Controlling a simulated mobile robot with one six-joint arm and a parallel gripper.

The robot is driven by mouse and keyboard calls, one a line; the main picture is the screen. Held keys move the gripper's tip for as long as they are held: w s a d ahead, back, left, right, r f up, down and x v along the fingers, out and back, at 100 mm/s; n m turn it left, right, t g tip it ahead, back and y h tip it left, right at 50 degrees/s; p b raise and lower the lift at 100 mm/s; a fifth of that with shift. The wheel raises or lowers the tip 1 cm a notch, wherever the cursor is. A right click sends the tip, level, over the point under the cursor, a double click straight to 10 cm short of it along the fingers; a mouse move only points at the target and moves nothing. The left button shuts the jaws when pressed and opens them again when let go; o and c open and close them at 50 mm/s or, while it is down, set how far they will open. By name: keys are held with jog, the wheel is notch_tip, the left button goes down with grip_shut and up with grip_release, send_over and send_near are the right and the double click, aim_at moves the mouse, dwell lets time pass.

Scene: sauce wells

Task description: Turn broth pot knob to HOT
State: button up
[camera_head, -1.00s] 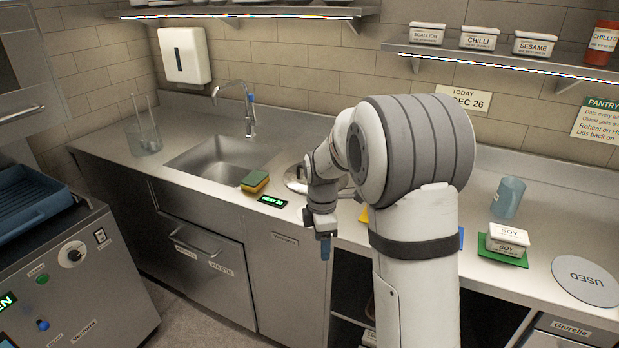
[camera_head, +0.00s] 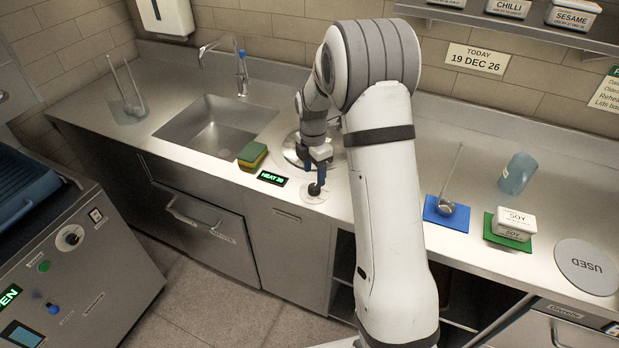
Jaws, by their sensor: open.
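The black knob (camera_head: 314,189) stands on a pale round dial plate (camera_head: 312,197) at the counter's front edge. My gripper (camera_head: 315,177) is open above the knob, pointing down, with its blue fingers close around or just over the knob's top. I cannot tell whether they touch it. The metal pot lid (camera_head: 292,152) is set in the counter behind my gripper and is partly hidden by it. A small black display (camera_head: 272,178) left of the knob shows green text that looks like HEAT 20. The dial's markings are too small to read.
A yellow and green sponge (camera_head: 252,156) lies left of the pot, beside the sink (camera_head: 215,128). My arm covers the counter's middle.

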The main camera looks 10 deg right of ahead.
aim_at(313, 187)
jog(key=shift+s+a+f+p, duration=0.15)
jog(key=shift+f+p, duration=0.3)
jog(key=shift+f, duration=2.05)
jog(key=c, duration=0.9)
jog(key=shift+a, duration=0.1)
jog(key=shift+c, duration=0.4)
